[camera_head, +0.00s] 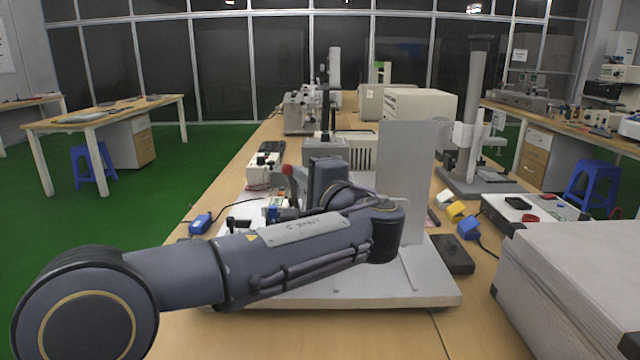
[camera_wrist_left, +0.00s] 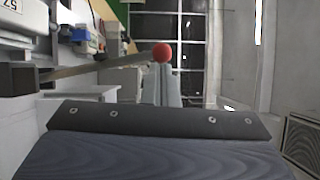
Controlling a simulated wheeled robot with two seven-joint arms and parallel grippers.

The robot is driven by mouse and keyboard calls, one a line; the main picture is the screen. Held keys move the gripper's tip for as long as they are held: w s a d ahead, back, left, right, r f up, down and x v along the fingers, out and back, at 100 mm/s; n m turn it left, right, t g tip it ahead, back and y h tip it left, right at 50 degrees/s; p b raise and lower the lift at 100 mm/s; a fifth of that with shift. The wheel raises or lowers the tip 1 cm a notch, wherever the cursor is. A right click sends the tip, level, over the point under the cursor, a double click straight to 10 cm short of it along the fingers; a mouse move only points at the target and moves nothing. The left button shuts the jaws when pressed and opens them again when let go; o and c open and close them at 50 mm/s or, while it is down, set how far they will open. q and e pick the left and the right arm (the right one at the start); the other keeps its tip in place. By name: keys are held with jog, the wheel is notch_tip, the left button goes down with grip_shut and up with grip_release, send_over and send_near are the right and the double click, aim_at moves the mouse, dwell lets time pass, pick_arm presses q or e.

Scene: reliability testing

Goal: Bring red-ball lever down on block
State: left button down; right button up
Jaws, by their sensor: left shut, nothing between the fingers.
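The red ball (camera_head: 287,169) tops a grey lever (camera_head: 292,188) on the test rig, just left of my left gripper (camera_head: 326,178) in the head view. In the left wrist view the red ball (camera_wrist_left: 162,53) is at the end of a long bar, beyond my dark gripper (camera_wrist_left: 160,120). The block under the lever cannot be made out; my forearm hides part of the rig. My right gripper is not in view.
The rig's white base (camera_head: 430,290) and an upright grey plate (camera_head: 404,165) stand around my arm. A blue connector (camera_head: 201,223) lies left of the rig. A large grey case (camera_head: 575,270) fills the right side. More instruments stand behind.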

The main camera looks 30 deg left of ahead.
pick_arm(q)
jog(key=s+a+f+n+h+b, duration=0.7)
jog(key=a+f+n+h+b, duration=0.1)
jog(key=a+f+n+b, duration=0.3)
jog(key=shift+s+a+f+b, duration=0.35)
jog(key=shift+a+b, duration=0.1)
jog(key=shift+a, duration=0.2)
jog(key=shift+f, duration=0.1)
dwell(0.4)
